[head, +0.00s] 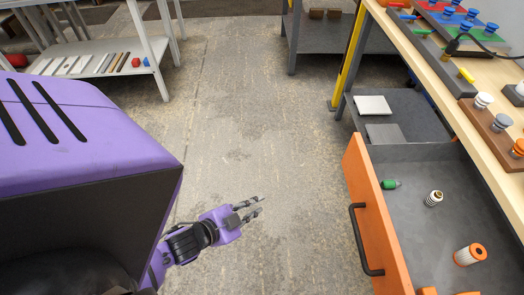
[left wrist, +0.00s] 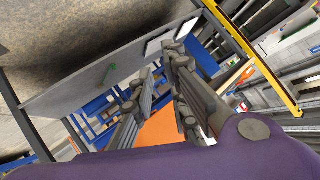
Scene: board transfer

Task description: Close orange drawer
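The orange drawer (head: 365,225) stands pulled out from under the workbench at the right of the head view. Its orange front carries a black bar handle (head: 358,240) facing left. Inside its grey tray lie a green-tipped piece (head: 390,184), a small ringed cylinder (head: 433,198) and an orange-and-white cylinder (head: 470,254). My left gripper (head: 258,206) is open and empty, left of the handle and clear of it. In the left wrist view its two fingers (left wrist: 162,62) are apart, with an orange surface (left wrist: 160,132) behind them. My right gripper is not in view.
The wooden workbench (head: 470,110) above the drawer holds several coloured pieces. Grey and white plates lie on a dark shelf (head: 415,115) behind the drawer. A yellow post (head: 349,60) stands there. A white rack (head: 130,47) is at far left. The floor between is clear.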

